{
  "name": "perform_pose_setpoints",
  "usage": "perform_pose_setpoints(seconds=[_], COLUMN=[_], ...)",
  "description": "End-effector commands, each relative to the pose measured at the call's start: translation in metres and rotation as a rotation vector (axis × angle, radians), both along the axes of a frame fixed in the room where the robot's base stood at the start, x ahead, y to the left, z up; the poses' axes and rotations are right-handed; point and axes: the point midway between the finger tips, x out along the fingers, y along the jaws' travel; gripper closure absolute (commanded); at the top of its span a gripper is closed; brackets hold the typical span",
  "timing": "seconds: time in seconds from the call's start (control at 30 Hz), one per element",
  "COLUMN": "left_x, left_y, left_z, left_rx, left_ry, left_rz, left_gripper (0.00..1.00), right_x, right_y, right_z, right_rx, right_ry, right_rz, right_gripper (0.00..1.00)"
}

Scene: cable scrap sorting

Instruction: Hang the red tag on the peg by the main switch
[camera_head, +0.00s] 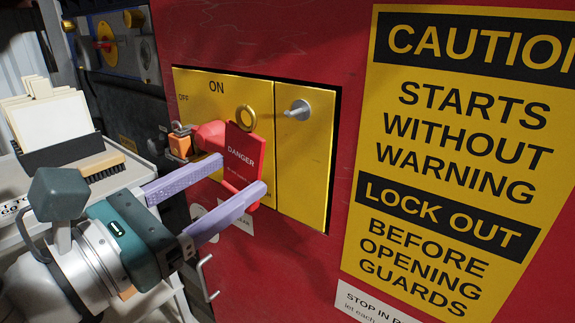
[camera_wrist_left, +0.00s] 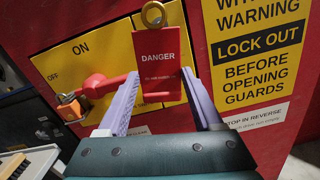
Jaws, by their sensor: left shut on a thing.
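The red tag (camera_head: 243,155) reads DANGER and has a brass ring (camera_head: 246,117) at its top. My left gripper (camera_head: 239,173) is shut on the tag, one finger at each side, and holds it upright in front of the yellow panel. The tag also shows between the fingers in the left wrist view (camera_wrist_left: 158,55). The silver peg (camera_head: 299,109) sticks out of the panel, to the right of the ring and apart from it in the head view. The main switch (camera_head: 210,135) has a red handle, partly behind the tag. My right gripper is out of view.
An orange padlock (camera_head: 180,146) hangs at the left end of the switch handle. A large yellow caution sign (camera_head: 450,130) is to the right on the red cabinet. At left, a trolley holds a card box (camera_head: 50,120) and a brush (camera_head: 103,165).

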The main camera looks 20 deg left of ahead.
Motion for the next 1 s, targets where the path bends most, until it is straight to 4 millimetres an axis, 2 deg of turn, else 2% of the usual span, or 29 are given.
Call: perform_pose_setpoints(seconds=[1.0], left_x=[0.064], left_y=[-0.023], left_z=[-0.006], left_rx=[0.001], left_ry=[-0.001], left_rz=[-0.001], left_gripper=[0.84], right_x=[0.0], right_y=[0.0], right_z=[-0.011], right_rx=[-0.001], right_ry=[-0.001], right_rz=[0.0], right_gripper=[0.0])
